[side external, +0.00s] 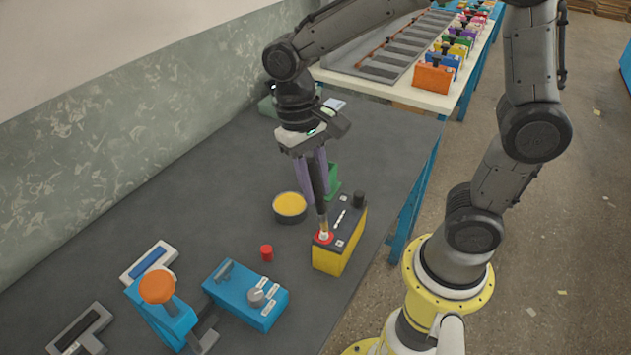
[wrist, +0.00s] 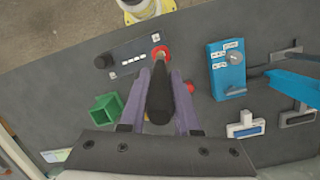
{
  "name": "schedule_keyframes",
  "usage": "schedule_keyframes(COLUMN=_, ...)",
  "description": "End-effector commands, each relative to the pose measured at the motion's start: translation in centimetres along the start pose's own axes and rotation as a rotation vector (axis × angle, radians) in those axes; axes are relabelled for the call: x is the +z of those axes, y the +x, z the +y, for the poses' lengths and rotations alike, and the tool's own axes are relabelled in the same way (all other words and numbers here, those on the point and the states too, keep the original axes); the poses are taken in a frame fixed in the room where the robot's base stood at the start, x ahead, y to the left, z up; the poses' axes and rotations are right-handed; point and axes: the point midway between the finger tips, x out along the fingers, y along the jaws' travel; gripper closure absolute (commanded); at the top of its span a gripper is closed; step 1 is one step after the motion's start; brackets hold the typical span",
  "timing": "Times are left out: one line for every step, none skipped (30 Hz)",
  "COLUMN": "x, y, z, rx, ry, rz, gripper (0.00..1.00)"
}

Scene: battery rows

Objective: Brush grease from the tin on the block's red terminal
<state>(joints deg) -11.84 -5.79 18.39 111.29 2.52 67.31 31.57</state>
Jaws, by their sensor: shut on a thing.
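The block (side external: 340,250) is yellow with a black top. It has a red-ringed terminal (side external: 323,238) at its near left end and a black post at the other end. My gripper (side external: 315,192) is shut on a brush with a black handle (side external: 319,182), held nearly upright. The brush's light tip is at the red terminal, seemingly touching it; a pale spot shows inside the red ring. The wrist view shows the handle (wrist: 159,95) between the purple fingers, in line with the red ring (wrist: 160,52). The tin (side external: 290,219) of yellow grease stands open left of the brush.
A small red cap (side external: 266,252) stands left of the block. A green holder (side external: 333,178) is behind it. A blue box with a knob (side external: 245,297) and a blue lever device with an orange ball (side external: 157,287) stand at front left. The table's right edge is close to the block.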

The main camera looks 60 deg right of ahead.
Motion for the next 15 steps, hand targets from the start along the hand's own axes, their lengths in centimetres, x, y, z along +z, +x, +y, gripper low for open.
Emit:
schedule_keyframes(x=0.00, y=0.07, z=0.00, rx=0.000, ry=0.000, rz=-0.001, gripper=1.00)
schedule_keyframes(x=-0.01, y=0.10, z=0.00, rx=0.000, ry=0.000, rz=-0.001, gripper=1.00)
schedule_keyframes(x=-0.02, y=0.13, z=-0.01, rx=0.000, ry=0.000, rz=0.000, gripper=1.00)
schedule_keyframes(x=-0.03, y=0.16, z=-0.01, rx=0.000, ry=0.000, rz=0.000, gripper=1.00)
schedule_keyframes(x=-0.03, y=0.18, z=-0.01, rx=0.000, ry=0.000, rz=0.000, gripper=1.00)
schedule_keyframes(x=-0.04, y=0.22, z=-0.02, rx=0.000, ry=0.000, rz=0.000, gripper=1.00)
schedule_keyframes(x=-0.05, y=0.25, z=-0.02, rx=0.000, ry=0.000, rz=0.000, gripper=1.00)
schedule_keyframes(x=-0.05, y=0.28, z=-0.02, rx=0.000, ry=0.000, rz=0.000, gripper=1.00)
schedule_keyframes(x=-0.06, y=0.31, z=-0.03, rx=0.000, ry=0.000, rz=0.000, gripper=1.00)
schedule_keyframes(x=-0.07, y=0.34, z=-0.03, rx=0.000, ry=0.000, rz=0.000, gripper=1.00)
schedule_keyframes(x=-0.08, y=0.37, z=-0.03, rx=0.000, ry=0.000, rz=0.000, gripper=1.00)
schedule_keyframes(x=-0.08, y=0.40, z=-0.03, rx=0.000, ry=0.000, rz=0.000, gripper=1.00)
schedule_keyframes(x=-0.09, y=0.43, z=-0.04, rx=0.000, ry=0.000, rz=0.000, gripper=1.00)
schedule_keyframes(x=-0.09, y=0.46, z=-0.04, rx=0.000, ry=0.000, rz=0.000, gripper=1.00)
schedule_keyframes(x=-0.10, y=0.49, z=-0.04, rx=0.000, ry=0.000, rz=0.000, gripper=1.00)
